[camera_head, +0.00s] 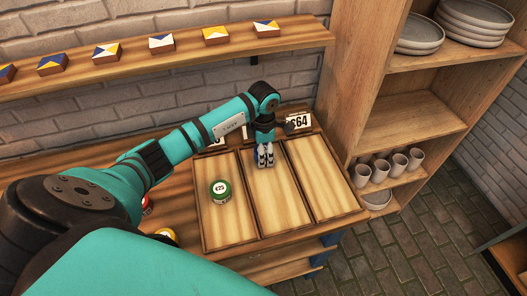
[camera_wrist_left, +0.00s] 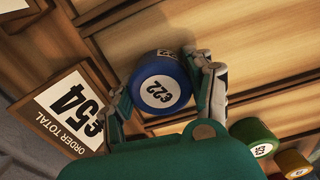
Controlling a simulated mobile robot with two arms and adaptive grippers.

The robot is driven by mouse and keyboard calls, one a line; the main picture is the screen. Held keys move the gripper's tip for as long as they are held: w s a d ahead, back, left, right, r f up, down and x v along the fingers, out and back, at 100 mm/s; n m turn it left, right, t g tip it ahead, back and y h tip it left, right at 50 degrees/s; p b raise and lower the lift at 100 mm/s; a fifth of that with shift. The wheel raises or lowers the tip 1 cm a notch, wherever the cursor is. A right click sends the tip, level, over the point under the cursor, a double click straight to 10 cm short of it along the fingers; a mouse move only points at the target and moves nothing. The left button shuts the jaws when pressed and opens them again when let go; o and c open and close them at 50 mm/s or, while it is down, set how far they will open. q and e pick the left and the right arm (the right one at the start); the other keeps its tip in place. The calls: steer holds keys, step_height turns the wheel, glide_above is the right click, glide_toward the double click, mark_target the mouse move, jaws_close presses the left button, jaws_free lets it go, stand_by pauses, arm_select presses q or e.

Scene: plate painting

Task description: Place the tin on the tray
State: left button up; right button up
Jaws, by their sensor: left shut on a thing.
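My left gripper (camera_head: 264,160) is over the far part of the middle compartment of the wooden tray (camera_head: 232,247). It is shut on a blue tin (camera_wrist_left: 158,82) marked 22, with one finger on each side of it in the left wrist view. In the head view the fingers mostly hide this tin. I cannot tell whether its underside touches the tray. A green tin (camera_head: 220,190) marked 25 stands in the left compartment; it also shows in the left wrist view (camera_wrist_left: 254,138). The right compartment is empty. My right gripper is not in view.
An order total sign (camera_wrist_left: 70,108) stands behind the tray. A red tin (camera_head: 147,206) and a yellow tin (camera_head: 166,234) are left of the tray, partly hidden by my arm. A shelf (camera_head: 190,50) with small painted blocks runs above. A cabinet (camera_head: 345,85) with plates and cups stands right.

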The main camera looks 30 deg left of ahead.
arm_select(q)
steer(key=o, duration=1)
steer(key=shift+f, duration=0.1)
steer(key=shift+r, duration=0.35)
step_height(320, 180, up, 12)
steer(key=shift+f+b, duration=0.15)
steer(key=shift+b, duration=0.9)
